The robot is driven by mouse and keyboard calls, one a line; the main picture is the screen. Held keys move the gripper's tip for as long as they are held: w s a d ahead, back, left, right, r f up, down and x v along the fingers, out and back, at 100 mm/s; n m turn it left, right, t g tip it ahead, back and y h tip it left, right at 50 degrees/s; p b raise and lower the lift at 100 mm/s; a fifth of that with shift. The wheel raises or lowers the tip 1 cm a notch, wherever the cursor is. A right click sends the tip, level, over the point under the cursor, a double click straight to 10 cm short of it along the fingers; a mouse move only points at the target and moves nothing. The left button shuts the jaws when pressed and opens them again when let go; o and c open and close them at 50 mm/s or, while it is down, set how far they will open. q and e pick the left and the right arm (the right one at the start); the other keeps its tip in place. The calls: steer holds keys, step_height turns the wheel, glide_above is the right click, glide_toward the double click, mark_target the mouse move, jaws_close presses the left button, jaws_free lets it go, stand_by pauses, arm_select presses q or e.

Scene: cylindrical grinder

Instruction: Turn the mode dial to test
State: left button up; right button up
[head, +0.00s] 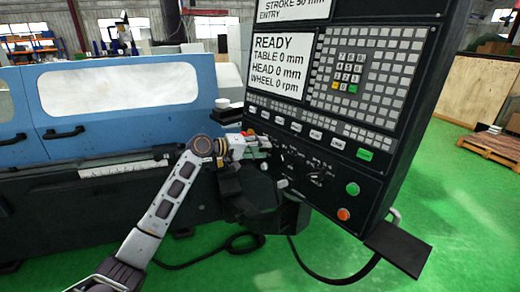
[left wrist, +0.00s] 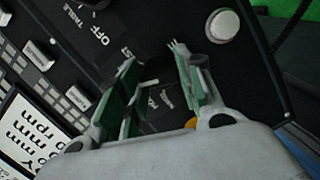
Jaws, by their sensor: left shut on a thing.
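The mode dial is mostly hidden by my left gripper, at the lower left of the dark control panel (head: 385,155). My left gripper (head: 268,146) reaches that part of the panel from the left. In the left wrist view, its green-padded fingers (left wrist: 155,72) point at the panel and stand a little apart, closed around a dark thing that I take to be the dial. The letters "ST" show beside the fingers, and "OFF" and "TABLE" farther up. The dial's pointer cannot be made out. My right gripper is not in view.
A pale round button (left wrist: 222,26) lies just past the fingers. Green (head: 352,189) and orange (head: 344,214) buttons sit lower right on the panel. The screen (head: 282,65) reads READY. The blue grinder (head: 115,95) stands behind on the left. A black ledge (head: 398,246) juts out below.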

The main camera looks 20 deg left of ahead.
arm_select(q)
steer(key=m+y, duration=0.1)
steer(key=m, duration=0.2)
steer(key=shift+m+y, duration=0.5)
steer(key=shift+m, duration=1.4)
steer(key=shift+d+f, duration=0.1)
steer(key=o, duration=1)
steer(key=v, duration=1.2)
